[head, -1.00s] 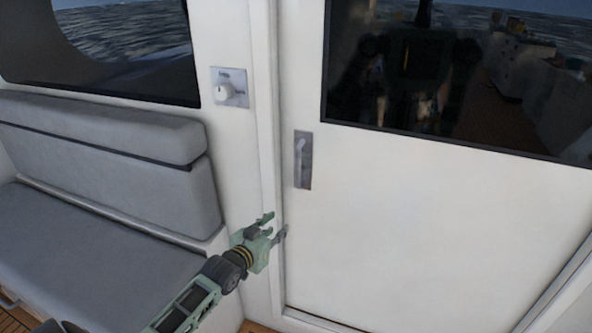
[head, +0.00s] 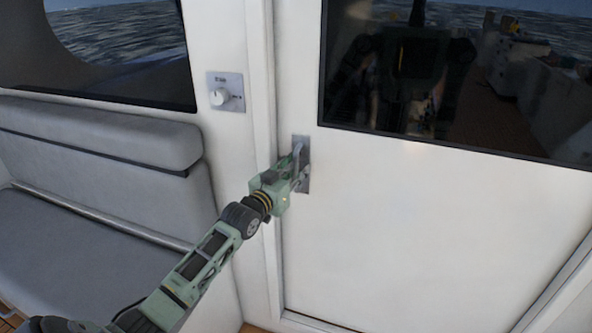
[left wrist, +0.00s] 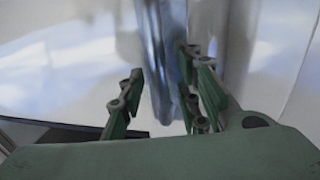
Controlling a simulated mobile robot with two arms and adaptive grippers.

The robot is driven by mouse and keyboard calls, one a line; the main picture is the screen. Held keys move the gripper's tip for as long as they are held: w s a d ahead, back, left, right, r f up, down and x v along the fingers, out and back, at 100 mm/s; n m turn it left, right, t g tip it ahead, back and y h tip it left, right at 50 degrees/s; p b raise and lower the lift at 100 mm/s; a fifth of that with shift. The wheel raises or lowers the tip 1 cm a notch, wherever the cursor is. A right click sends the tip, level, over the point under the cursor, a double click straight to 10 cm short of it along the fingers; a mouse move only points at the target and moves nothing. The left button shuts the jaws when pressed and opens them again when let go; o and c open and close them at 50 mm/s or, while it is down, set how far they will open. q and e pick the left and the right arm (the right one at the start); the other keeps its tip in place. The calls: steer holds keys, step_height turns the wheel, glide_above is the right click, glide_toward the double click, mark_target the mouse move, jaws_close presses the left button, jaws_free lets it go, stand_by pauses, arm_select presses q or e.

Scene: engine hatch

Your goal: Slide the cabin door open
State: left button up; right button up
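The white cabin door (head: 430,220) fills the right of the head view, its left edge against the white frame, so it looks closed. Its metal handle plate (head: 306,184) is near that edge, partly hidden by my left gripper (head: 296,167). In the left wrist view, the fingers of my left gripper (left wrist: 163,98) are apart. The shiny upright handle (left wrist: 160,50) stands between them, close to the right finger, with a gap at the left finger. I cannot tell whether the right finger touches it. My right gripper is not in view.
A dark window (head: 440,80) in the door reflects the deck and my body. A knob on a square plate (head: 225,92) is on the wall left of the door. A grey cushioned bench (head: 90,230) is at the left, under another window (head: 115,50).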

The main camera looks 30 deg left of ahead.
arm_select(q)
steer(key=shift+w+a, duration=0.1)
steer(key=shift+w, duration=0.05)
steer(key=shift+c, duration=0.4)
jaws_close()
